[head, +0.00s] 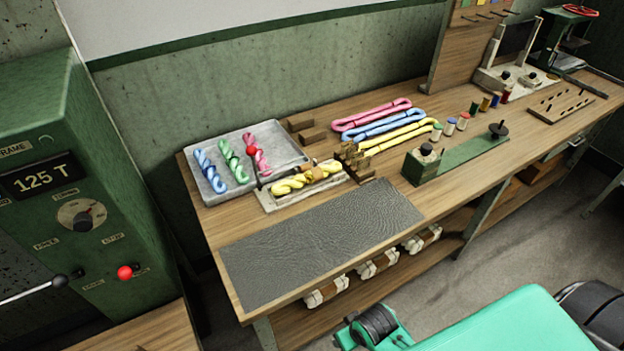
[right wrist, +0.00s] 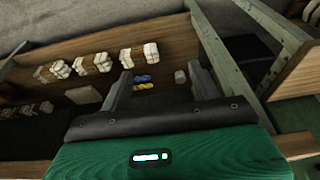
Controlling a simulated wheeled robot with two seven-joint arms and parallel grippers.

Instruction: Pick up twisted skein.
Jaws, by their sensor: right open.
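A yellow twisted skein (head: 306,178) lies on a low pale stand with a wooden block row at its right end, near the middle of the bench. A metal tray (head: 291,153) to its left holds a blue twisted skein (head: 210,171), a green one (head: 233,160) and a pink one (head: 257,154). My right gripper (right wrist: 162,85) is open in the right wrist view, with nothing between its fingers; small blue and yellow items show beyond them. It is well apart from the bench-top skeins. My left gripper is not in view.
A dark ribbed mat (head: 320,238) covers the bench front. Loose pink, blue and yellow hanks (head: 385,124) lie behind a green fixture (head: 458,159). White bundles (head: 378,264) sit on the shelf below. A green machine (head: 95,200) stands at left.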

